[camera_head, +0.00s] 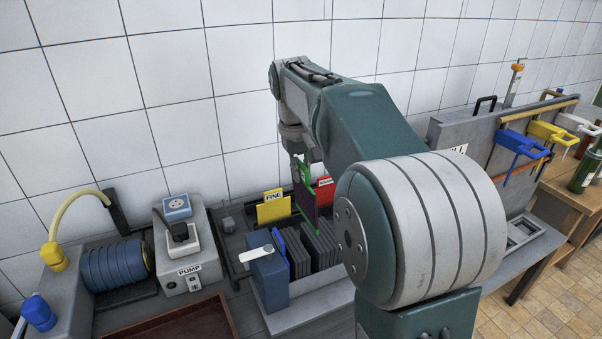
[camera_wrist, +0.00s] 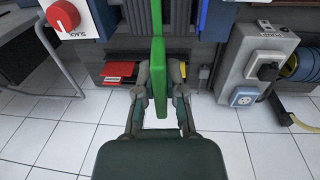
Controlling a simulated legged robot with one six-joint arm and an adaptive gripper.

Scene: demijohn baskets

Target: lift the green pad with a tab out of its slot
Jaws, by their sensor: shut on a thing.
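The green pad (camera_head: 316,222) is upright above the row of dark plates in the head view, with a dark purple face and green edges. In the wrist view the green pad (camera_wrist: 158,48) is seen edge-on as a tall strip. My gripper (camera_wrist: 160,88) is shut on it, one finger on each side. In the head view my gripper (camera_head: 302,157) is over the plates and partly hidden by my arm. Whether the pad's lower edge is clear of its slot cannot be told.
Dark plates (camera_head: 321,246) stand in a rack beside a blue block (camera_head: 268,283). Yellow FINE (camera_head: 273,208) and red (camera_head: 324,191) cards stand behind. A grey pump box (camera_head: 187,252) is left. A panel with coloured clamps (camera_head: 524,144) stands right.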

